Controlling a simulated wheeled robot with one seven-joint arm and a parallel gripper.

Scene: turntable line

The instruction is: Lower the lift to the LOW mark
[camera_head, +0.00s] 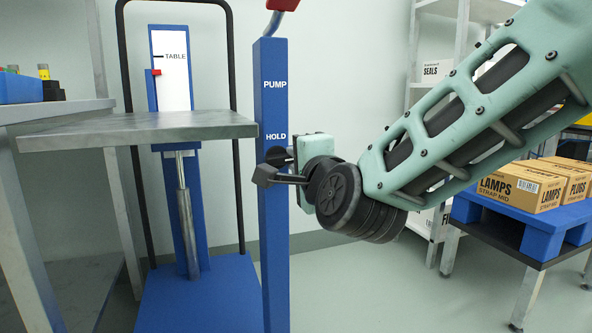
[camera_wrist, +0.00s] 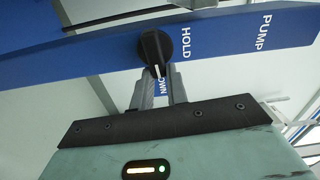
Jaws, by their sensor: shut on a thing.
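The lift has a grey platform (camera_head: 140,128) on a blue frame (camera_head: 200,290) with a silver cylinder. Its white scale (camera_head: 176,85) shows a TABLE mark, with a red pointer (camera_head: 156,72) a little below it. No LOW mark shows; the platform covers the view below. A blue post (camera_head: 274,215) carries the words PUMP and HOLD. In the wrist view, a black knob (camera_wrist: 154,44) sits on the post, its white line toward a partly covered word ending in OWN. My gripper (camera_wrist: 163,75) is shut on the knob; in the head view it (camera_head: 280,168) is beside the post.
A red-ended handle (camera_head: 284,5) tops the post. A grey table (camera_head: 55,108) with a blue bin stands at left, close to the platform. At right, carton boxes (camera_head: 522,186) lie on a blue pallet (camera_head: 515,222) on a stand. Floor between post and stand is clear.

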